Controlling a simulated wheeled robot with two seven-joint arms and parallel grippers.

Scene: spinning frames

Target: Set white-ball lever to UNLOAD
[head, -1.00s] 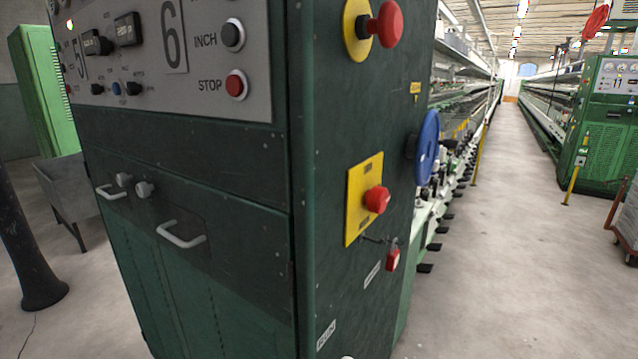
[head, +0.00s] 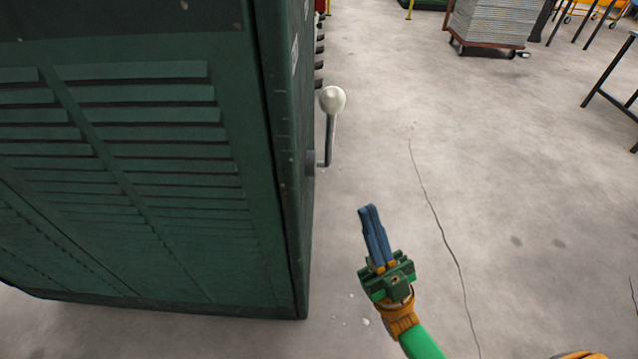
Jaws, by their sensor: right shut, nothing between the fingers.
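The white-ball lever (head: 330,128) sticks out from the right side face of the green machine cabinet (head: 130,160), low down. Its white ball (head: 332,100) is at the top, and the metal rod runs down to a pivot at the cabinet side. The UNLOAD marking cannot be read from here. My right gripper (head: 368,210) is below and to the right of the lever, apart from it. Its blue fingers are together and hold nothing. My left gripper is not in view.
The cabinet's louvred front fills the left. Bare concrete floor lies open to the right of the lever. A cart with a grey stack (head: 492,22) stands at the back, and dark table legs (head: 610,98) are at the far right.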

